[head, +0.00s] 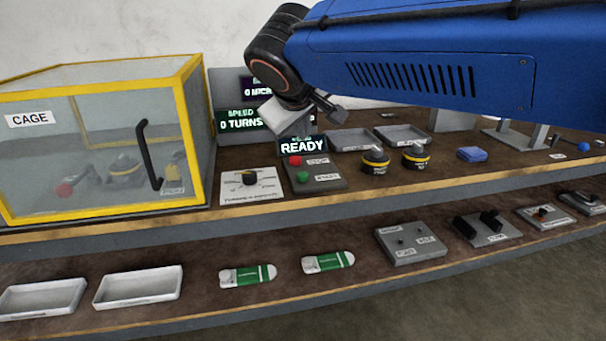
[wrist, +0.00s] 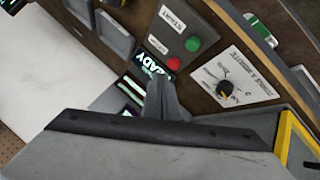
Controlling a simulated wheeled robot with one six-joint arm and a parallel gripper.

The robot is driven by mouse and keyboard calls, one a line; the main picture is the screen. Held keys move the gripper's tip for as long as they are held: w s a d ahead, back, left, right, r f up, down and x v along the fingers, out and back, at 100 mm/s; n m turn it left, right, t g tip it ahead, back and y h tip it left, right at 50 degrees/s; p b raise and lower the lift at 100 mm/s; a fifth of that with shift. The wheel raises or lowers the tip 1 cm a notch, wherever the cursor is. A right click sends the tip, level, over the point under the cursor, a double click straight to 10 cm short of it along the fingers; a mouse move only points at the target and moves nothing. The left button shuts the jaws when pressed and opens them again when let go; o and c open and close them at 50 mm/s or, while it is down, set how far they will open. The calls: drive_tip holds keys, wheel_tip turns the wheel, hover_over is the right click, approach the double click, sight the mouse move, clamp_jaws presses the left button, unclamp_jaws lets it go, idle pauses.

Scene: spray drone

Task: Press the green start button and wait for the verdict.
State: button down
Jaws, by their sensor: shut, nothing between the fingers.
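The green start button (head: 303,177) sits on a grey control plate, in front of a red button (head: 295,160). In the wrist view the green button (wrist: 193,44) is up and right of the red button (wrist: 174,63). A small display (head: 302,146) behind them reads READY; it also shows partly in the wrist view (wrist: 157,68). My gripper (wrist: 160,80) is shut and empty. It is apart from the green button, with its tip near the display in the wrist view. In the head view my gripper is partly hidden by my wrist.
A yellow-framed clear cage (head: 190,120) stands left of the plate. A dial panel (head: 250,187) lies between them. Right of the plate are two black-and-yellow round parts (head: 375,160) and grey trays (head: 350,140). Dark displays behind read 0 TURNS (head: 240,122). A lower shelf holds more panels.

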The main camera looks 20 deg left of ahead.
sight(302, 176)
drive_tip(key=shift+f, duration=3.45)
drive_tip(key=shift+f, duration=0.1)
drive_tip(key=shift+f, duration=0.35)
